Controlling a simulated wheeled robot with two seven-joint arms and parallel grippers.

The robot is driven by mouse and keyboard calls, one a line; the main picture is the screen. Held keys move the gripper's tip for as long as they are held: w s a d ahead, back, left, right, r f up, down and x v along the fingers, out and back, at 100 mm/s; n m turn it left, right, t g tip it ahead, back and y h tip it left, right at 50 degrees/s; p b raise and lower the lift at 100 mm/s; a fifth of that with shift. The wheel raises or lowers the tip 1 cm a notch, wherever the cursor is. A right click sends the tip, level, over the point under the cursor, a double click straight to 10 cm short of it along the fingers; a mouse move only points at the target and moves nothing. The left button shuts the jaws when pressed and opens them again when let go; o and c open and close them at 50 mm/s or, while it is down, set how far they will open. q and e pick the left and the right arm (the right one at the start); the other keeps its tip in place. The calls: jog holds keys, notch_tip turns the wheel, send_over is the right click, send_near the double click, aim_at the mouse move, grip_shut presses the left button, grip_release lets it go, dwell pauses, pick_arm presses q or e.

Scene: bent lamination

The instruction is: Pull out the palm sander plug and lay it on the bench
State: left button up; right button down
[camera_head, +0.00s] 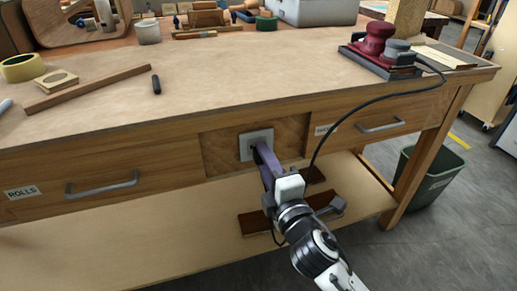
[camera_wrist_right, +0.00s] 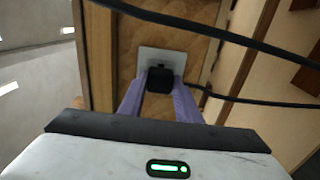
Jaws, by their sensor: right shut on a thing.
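The palm sander (camera_head: 378,48) is red and grey and sits at the right end of the bench top (camera_head: 215,75). Its black cord (camera_head: 335,125) runs over the front edge and down to my right gripper. The socket plate (camera_head: 248,143) is light grey, on the bench's front panel. My right gripper (camera_head: 261,155) is at the socket, its purple fingers shut on the black plug (camera_wrist_right: 160,82). In the right wrist view the socket plate (camera_wrist_right: 178,57) is right behind the plug; I cannot tell how far the plug is seated. My left gripper is not in view.
Drawers with handles flank the socket panel, and a lower shelf (camera_head: 130,240) is below it. A wood strip (camera_head: 88,90), a tape roll (camera_head: 23,68) and a small black item (camera_head: 156,84) lie on the bench top. Its front middle is clear. A green bin (camera_head: 430,178) stands at right.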

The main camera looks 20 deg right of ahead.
jog(key=shift+s+d, duration=0.1)
jog(key=shift+s, duration=2)
jog(key=shift+r, duration=0.1)
